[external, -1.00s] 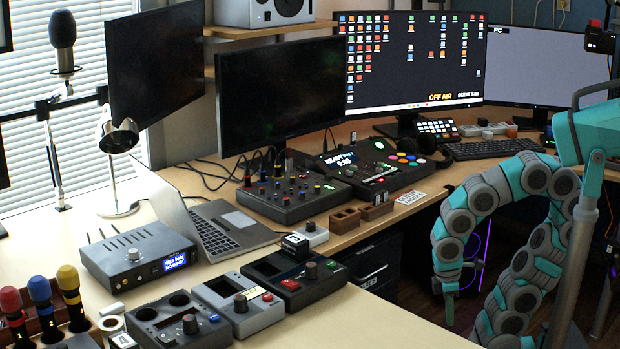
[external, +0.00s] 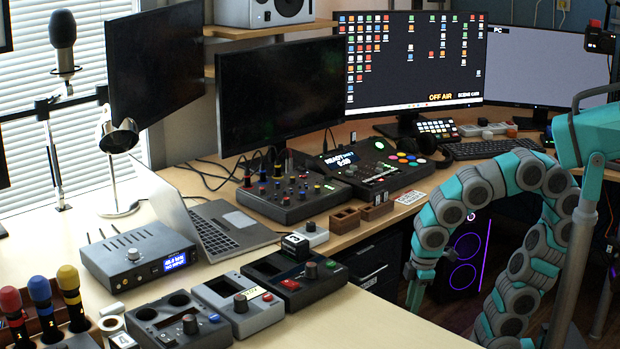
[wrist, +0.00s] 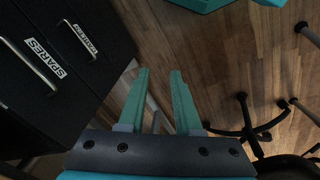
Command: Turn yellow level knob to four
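A dark mixer (external: 290,203) with small coloured knobs stands on the desk in front of the middle monitor. I cannot make out for sure which knob is the yellow level knob, and its scale is too small to read. My gripper (external: 414,296) hangs off the desk's front edge, right of and lower than the mixer, touching nothing. In the wrist view my gripper (wrist: 159,76) has its two teal fingers apart with nothing between them. No knob shows in the wrist view.
Dark drawers (wrist: 50,65) labelled SPARES are left of my gripper in the wrist view, with wooden floor (wrist: 225,70) beside them. A console (external: 375,170), a laptop (external: 215,235) and grey boxes with knobs (external: 238,307) crowd the desk. The front desk corner (external: 370,325) is clear.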

